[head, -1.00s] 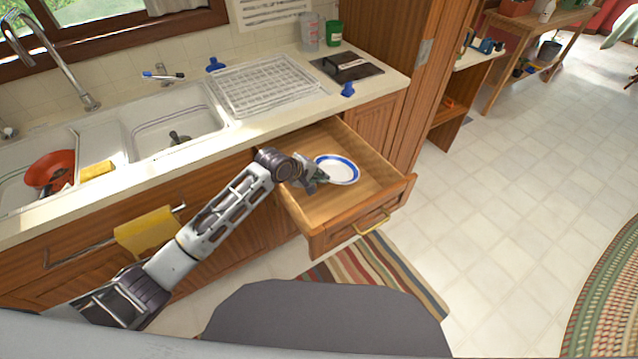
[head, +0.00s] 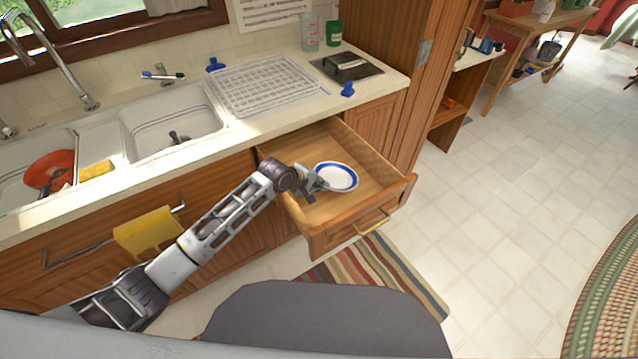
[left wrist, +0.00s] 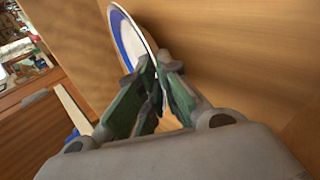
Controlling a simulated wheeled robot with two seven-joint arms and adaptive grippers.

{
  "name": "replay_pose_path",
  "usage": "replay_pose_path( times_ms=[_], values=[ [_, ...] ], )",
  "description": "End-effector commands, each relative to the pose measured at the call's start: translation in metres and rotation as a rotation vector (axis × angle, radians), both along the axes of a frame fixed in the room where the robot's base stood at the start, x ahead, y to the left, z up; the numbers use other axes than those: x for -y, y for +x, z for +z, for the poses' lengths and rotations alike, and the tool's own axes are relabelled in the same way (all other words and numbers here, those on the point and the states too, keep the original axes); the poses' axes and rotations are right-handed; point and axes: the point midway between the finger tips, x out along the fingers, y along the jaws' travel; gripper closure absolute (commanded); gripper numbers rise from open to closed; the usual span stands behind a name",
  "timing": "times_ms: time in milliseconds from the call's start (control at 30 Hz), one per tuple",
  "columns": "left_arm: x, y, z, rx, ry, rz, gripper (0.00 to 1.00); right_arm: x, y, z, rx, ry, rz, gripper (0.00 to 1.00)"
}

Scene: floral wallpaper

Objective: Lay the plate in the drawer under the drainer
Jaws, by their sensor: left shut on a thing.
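The white plate with a blue rim (head: 337,176) is inside the open wooden drawer (head: 385,205), under the drainer (head: 262,85) on the counter. My left gripper (head: 316,184) is shut on the plate's near left edge. The left wrist view shows the fingers (left wrist: 155,85) closed on the rim of the plate (left wrist: 130,40), with the drawer's wood behind it. I cannot tell whether the plate touches the drawer bottom. My right gripper is not in view.
A yellow cloth (head: 150,232) hangs on a rail below the counter. A striped rug (head: 375,275) lies below the drawer. The drawer is otherwise empty.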

Motion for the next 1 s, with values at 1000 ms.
replay_pose_path(
  times_ms=[1000],
  values=[
    [-0.013,-0.013,0.019,0.0,0.0,0.0,0.73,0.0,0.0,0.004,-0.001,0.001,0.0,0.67]
  ],
)
